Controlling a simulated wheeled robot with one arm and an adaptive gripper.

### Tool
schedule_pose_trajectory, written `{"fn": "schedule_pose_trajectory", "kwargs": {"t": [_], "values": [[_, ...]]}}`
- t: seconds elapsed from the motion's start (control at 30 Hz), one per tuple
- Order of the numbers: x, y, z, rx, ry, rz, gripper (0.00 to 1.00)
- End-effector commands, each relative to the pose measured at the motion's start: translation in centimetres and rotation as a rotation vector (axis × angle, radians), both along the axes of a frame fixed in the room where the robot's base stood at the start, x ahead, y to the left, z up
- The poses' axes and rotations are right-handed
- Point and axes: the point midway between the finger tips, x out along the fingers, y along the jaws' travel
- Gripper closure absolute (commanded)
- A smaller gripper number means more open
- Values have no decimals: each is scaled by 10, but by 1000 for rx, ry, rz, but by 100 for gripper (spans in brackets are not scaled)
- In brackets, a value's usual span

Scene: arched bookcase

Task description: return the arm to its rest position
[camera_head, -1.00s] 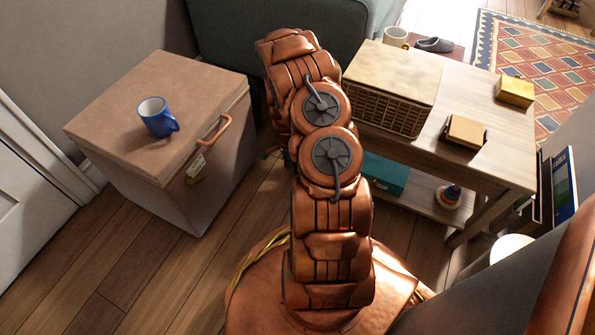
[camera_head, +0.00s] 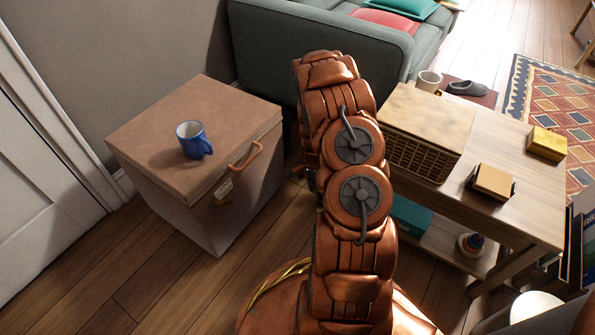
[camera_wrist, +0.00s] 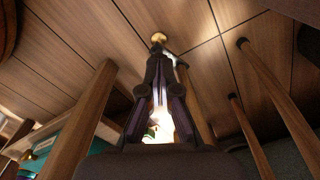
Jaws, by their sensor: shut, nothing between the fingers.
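My copper arm (camera_head: 352,190) stands folded in the middle of the head view, with two grey round joint caps facing the camera. Its far end bends down behind the upper links, so my gripper is hidden there. In the wrist view my gripper (camera_wrist: 160,62) shows as dark fingers drawn together toward their tips, shut with nothing held. Wooden floorboards and several wooden legs surround it in that view.
A wooden table (camera_head: 500,210) with a wicker basket (camera_head: 425,130) stands close at right. A grey-green sofa (camera_head: 310,55) lies behind. Bare floor (camera_head: 190,280) shows at front left.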

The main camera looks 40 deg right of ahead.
Motion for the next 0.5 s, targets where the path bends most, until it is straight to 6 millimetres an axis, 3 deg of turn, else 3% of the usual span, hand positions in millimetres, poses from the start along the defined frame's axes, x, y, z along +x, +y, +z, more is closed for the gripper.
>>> {"fn": "schedule_pose_trajectory", "kwargs": {"t": [0.47, 0.5], "values": [[0, 0, 0, 0, 0, 0, 100], [1, 1, 8, -1, -1, 7, 100]]}}
